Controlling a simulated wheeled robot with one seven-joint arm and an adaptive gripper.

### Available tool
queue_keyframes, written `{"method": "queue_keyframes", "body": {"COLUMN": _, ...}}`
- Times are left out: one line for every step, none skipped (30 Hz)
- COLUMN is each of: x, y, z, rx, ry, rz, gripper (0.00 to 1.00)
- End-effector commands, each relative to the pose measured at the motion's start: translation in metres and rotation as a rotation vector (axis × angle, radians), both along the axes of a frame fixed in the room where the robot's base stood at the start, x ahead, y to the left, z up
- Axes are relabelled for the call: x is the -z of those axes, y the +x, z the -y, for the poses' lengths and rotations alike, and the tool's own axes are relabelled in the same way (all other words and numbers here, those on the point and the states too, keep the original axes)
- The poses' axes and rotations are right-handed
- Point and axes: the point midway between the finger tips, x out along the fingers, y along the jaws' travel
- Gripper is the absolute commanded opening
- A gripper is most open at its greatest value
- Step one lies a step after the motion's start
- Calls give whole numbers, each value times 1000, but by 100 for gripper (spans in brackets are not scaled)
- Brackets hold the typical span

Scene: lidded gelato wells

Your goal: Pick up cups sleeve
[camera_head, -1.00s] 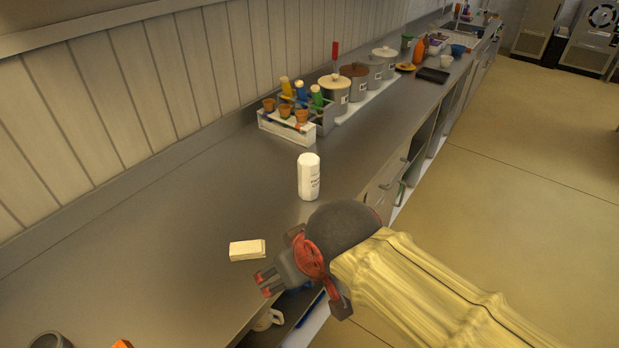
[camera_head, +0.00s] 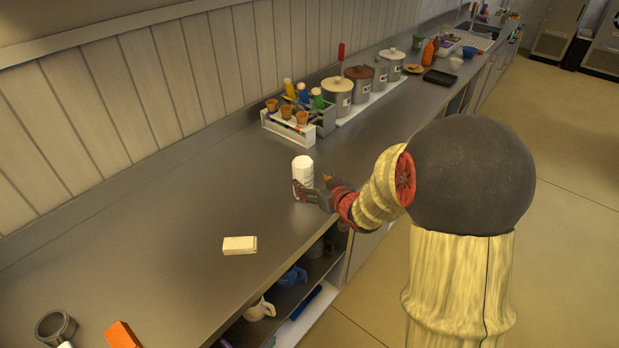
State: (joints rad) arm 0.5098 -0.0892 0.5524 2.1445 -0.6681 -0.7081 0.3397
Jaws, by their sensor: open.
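The cups sleeve appears to be the white upright cylinder (camera_head: 302,172) standing on the grey counter, with small dark print on its side. My gripper (camera_head: 304,192) is at the lower part of this cylinder, with its open fingers pointing left around or beside it. The fingers hide part of the cylinder's lower side, and I cannot tell whether they touch it.
A cream block (camera_head: 240,246) lies on the counter to the left. A white rack with cones (camera_head: 287,127) and lidded wells (camera_head: 338,97) stand behind along the wall. An orange block (camera_head: 122,335) and a grey ring-shaped holder (camera_head: 56,327) are at front left. Open shelves hold mugs (camera_head: 260,309) below.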

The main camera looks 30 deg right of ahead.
Motion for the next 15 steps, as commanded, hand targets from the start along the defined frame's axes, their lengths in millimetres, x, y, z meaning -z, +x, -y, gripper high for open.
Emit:
{"method": "queue_keyframes", "body": {"x": 2, "y": 1, "z": 1, "rx": -4, "ry": 7, "rz": 7, "gripper": 67}}
{"method": "queue_keyframes", "body": {"x": 3, "y": 3, "z": 1, "rx": -6, "ry": 9, "rz": 10, "gripper": 67}}
{"method": "queue_keyframes", "body": {"x": 5, "y": 5, "z": 0, "rx": -8, "ry": 11, "rz": 12, "gripper": 67}}
{"method": "queue_keyframes", "body": {"x": 6, "y": 8, "z": 0, "rx": -9, "ry": 12, "rz": 13, "gripper": 67}}
{"method": "queue_keyframes", "body": {"x": 8, "y": 10, "z": 0, "rx": -9, "ry": 11, "rz": 14, "gripper": 67}}
{"method": "queue_keyframes", "body": {"x": 9, "y": 15, "z": 0, "rx": -10, "ry": 10, "rz": 13, "gripper": 67}}
{"method": "queue_keyframes", "body": {"x": 10, "y": 18, "z": 0, "rx": -11, "ry": 10, "rz": 13, "gripper": 67}}
{"method": "queue_keyframes", "body": {"x": 11, "y": 21, "z": 0, "rx": -11, "ry": 9, "rz": 13, "gripper": 67}}
{"method": "queue_keyframes", "body": {"x": 13, "y": 24, "z": 0, "rx": -10, "ry": 10, "rz": 12, "gripper": 67}}
{"method": "queue_keyframes", "body": {"x": 14, "y": 26, "z": 0, "rx": -10, "ry": 10, "rz": 12, "gripper": 67}}
{"method": "queue_keyframes", "body": {"x": 14, "y": 28, "z": 1, "rx": -9, "ry": 10, "rz": 12, "gripper": 67}}
{"method": "queue_keyframes", "body": {"x": 14, "y": 30, "z": 1, "rx": -9, "ry": 10, "rz": 13, "gripper": 67}}
{"method": "queue_keyframes", "body": {"x": 15, "y": 32, "z": 1, "rx": -8, "ry": 9, "rz": 13, "gripper": 67}}
{"method": "queue_keyframes", "body": {"x": 16, "y": 34, "z": 1, "rx": -8, "ry": 9, "rz": 13, "gripper": 67}}
{"method": "queue_keyframes", "body": {"x": 18, "y": 39, "z": 1, "rx": -9, "ry": 10, "rz": 13, "gripper": 67}}
